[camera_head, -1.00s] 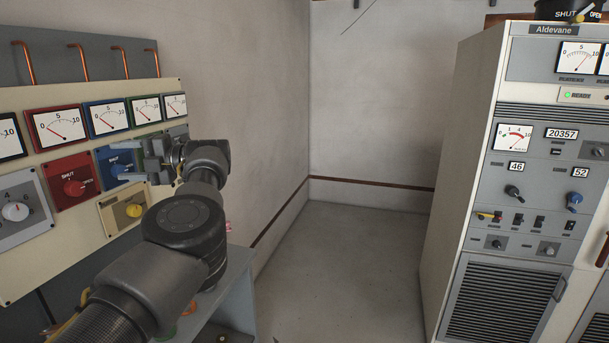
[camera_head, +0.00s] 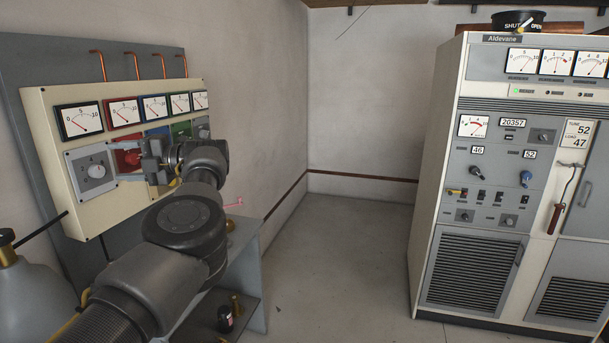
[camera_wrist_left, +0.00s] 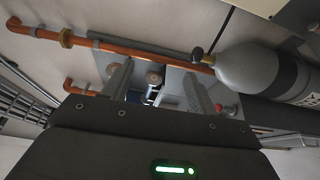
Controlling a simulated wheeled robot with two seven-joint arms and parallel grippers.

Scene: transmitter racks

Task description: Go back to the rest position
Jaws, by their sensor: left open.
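My left gripper (camera_head: 150,158) is in front of the cream meter panel (camera_head: 52,150) in the head view, its arm coming in from the lower left. Its jaws are open, and it overlaps the red square with the red knob (camera_head: 128,158) in the picture. In the left wrist view the two fingers (camera_wrist_left: 158,92) stand apart, with no object visibly held between them. Whether they touch anything behind is hard to tell. My right gripper is not in view.
The Aldevane cabinet (camera_head: 424,190) stands at the right. A grey gas cylinder (camera_head: 32,290) is at the lower left and also shows in the left wrist view (camera_wrist_left: 252,72). An orange pipe (camera_wrist_left: 115,47) crosses that view. The floor (camera_head: 335,250) between is clear.

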